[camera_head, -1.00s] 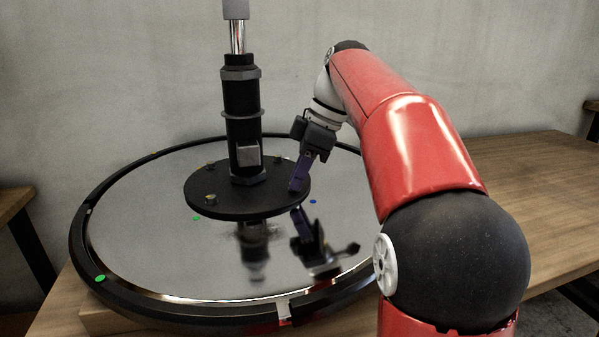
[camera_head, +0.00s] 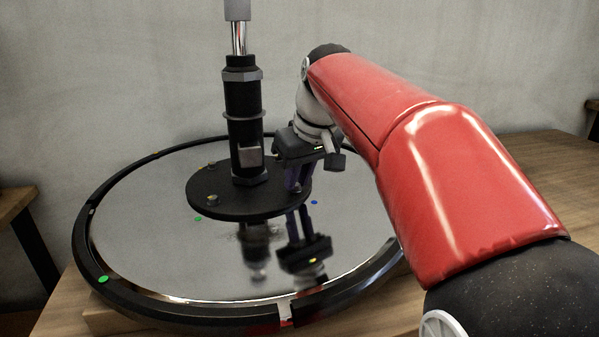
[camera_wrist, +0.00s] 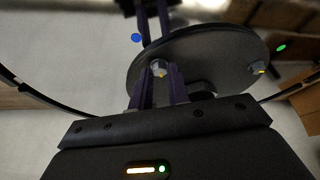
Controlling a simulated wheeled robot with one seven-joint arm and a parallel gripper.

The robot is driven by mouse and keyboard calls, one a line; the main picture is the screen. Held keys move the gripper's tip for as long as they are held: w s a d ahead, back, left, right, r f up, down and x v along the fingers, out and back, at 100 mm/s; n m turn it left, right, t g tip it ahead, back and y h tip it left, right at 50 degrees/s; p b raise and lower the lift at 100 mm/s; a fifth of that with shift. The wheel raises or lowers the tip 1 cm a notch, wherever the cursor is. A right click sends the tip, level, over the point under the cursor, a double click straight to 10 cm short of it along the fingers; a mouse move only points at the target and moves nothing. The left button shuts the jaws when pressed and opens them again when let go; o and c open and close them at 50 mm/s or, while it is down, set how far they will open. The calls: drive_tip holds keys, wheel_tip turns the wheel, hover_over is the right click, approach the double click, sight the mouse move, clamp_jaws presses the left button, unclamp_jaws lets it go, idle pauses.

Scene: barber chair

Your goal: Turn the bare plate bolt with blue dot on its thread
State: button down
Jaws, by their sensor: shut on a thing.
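The black round plate (camera_head: 235,206) sits at the foot of a black column, with bolts around its rim. A blue dot (camera_head: 314,202) lies on the shiny disc just outside the plate's right edge. The bolt (camera_wrist: 158,68) near this dot shows between my fingers in the wrist view; the blue dot (camera_wrist: 137,38) is beside it. My gripper (camera_head: 297,187) points down at the plate's right rim. In the wrist view my gripper (camera_wrist: 160,75) has its purple fingers closed on the bolt's sides. The fingers hide this bolt in the head view.
The column (camera_head: 243,120) stands close left of my gripper. Another bolt (camera_head: 213,201) is at the plate's front left, near a green dot (camera_head: 198,219). The shiny disc (camera_head: 150,230) mirrors my gripper and has a raised black rim (camera_head: 78,240).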

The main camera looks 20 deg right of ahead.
drive_tip(key=m, duration=0.2)
drive_tip(key=m+h+p, duration=0.1)
drive_tip(key=m+h, duration=0.1)
drive_tip(key=m, duration=0.1)
drive_tip(key=shift+a+m+p, duration=0.3)
drive_tip(key=shift+p, duration=0.05)
drive_tip(key=shift+a+m+h+p, duration=0.1)
drive_tip(key=shift+m+h+p, duration=0.55)
drive_tip(key=shift+m, duration=1.15)
drive_tip(key=shift+g, duration=0.3)
drive_tip(key=c, duration=1.3)
unclamp_jaws()
drive_tip(key=shift+c, duration=0.2)
drive_tip(key=v, duration=0.7)
drive_tip(key=shift+s+a+r+p, duration=0.15)
drive_tip(key=shift+a+r+p, duration=0.05)
drive_tip(key=shift+r+p, duration=0.2)
